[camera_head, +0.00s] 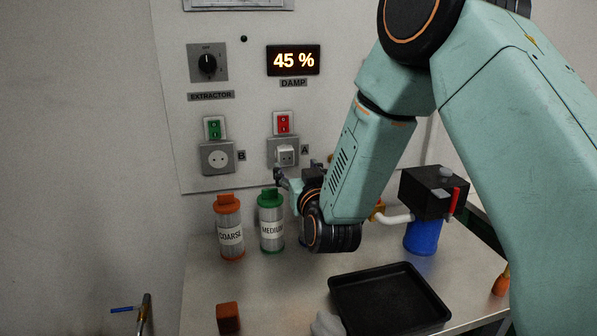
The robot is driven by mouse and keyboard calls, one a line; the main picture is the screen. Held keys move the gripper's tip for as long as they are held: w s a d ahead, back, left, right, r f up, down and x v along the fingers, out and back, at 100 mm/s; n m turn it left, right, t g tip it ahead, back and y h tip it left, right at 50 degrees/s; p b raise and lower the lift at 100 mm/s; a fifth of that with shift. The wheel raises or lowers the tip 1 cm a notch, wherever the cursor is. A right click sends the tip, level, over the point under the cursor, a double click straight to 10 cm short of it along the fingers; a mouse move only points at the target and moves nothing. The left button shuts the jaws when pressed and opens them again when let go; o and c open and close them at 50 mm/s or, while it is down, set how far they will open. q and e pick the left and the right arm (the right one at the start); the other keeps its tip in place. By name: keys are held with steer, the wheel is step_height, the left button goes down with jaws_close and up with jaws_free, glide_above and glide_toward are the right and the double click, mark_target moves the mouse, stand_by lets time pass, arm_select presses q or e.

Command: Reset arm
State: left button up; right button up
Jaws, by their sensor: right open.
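My right arm comes in from the upper right and crosses the scene. Its gripper (281,179) is open, small and partly hidden by my own wrist. It is in front of the panel, just below socket A (275,146) in the picture; I cannot tell whether it touches anything. No object shows between its fingers. My left gripper is not in view.
On the table are an orange-topped COARSE canister (229,236), a green-topped MEDIUM canister (271,231), a black tray (336,290), an orange block (228,318) and a black box on a blue cylinder (424,237). The wall panel (245,100) stands behind.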

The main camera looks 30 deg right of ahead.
steer(key=shift+s, duration=0.35)
stand_by(0.3)
